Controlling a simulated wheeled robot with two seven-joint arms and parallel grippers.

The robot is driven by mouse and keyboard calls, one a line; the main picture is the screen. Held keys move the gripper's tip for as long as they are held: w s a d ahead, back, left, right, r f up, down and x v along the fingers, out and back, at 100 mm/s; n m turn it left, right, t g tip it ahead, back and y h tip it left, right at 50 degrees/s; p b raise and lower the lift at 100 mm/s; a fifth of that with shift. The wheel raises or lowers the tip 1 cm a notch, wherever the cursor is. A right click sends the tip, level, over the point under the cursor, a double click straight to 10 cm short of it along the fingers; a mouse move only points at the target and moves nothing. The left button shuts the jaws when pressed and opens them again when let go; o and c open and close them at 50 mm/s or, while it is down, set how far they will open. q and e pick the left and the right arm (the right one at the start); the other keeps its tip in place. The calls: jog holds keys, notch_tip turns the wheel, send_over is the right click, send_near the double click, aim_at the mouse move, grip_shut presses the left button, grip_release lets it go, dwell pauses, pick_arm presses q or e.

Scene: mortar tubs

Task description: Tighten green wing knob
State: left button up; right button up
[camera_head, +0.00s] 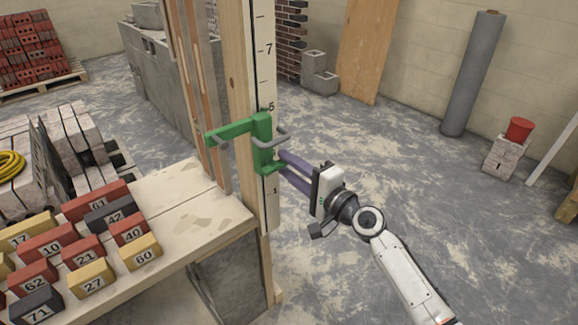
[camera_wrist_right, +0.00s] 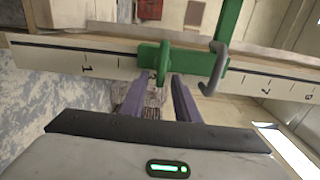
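A green clamp (camera_head: 262,140) with a grey hooked handle sits on an upright wooden gauge board (camera_head: 262,60) marked with numbers. Its green wing knob (camera_head: 272,169) is low on the clamp, on the side facing my right gripper. In the right wrist view the green knob (camera_wrist_right: 161,62) shows just beyond the fingertips, in line with the gap between them. My right gripper (camera_head: 282,163) has its two purple fingers apart, with the tips close to the knob. Whether they touch it is unclear. My left gripper is not in view.
A wooden bench (camera_head: 190,215) left of the board carries several numbered blocks (camera_head: 90,277). Wooden posts (camera_head: 195,80) stand behind the clamp. The floor (camera_head: 400,150) behind my right gripper is clear.

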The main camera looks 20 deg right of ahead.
jog(key=v, duration=1)
jog(key=shift+s+b, duration=0.15)
jog(key=shift+b, duration=0.2)
jog(key=s+a+f+n+g+h+p, duration=0.1)
jog(key=s+a+f+n+g, duration=0.3)
jog(key=s+f+n, duration=0.4)
jog(key=s+a+f+n+g+h, duration=0.2)
jog(key=s+f+n, duration=0.6)
jog(key=s+f, duration=0.9)
jog(key=a+g, duration=0.2)
jog(key=a, duration=0.1)
jog(key=shift+a+f+h+p, duration=0.15)
jog(key=shift+a+h+p, duration=0.1)
jog(key=shift+h+p, duration=0.1)
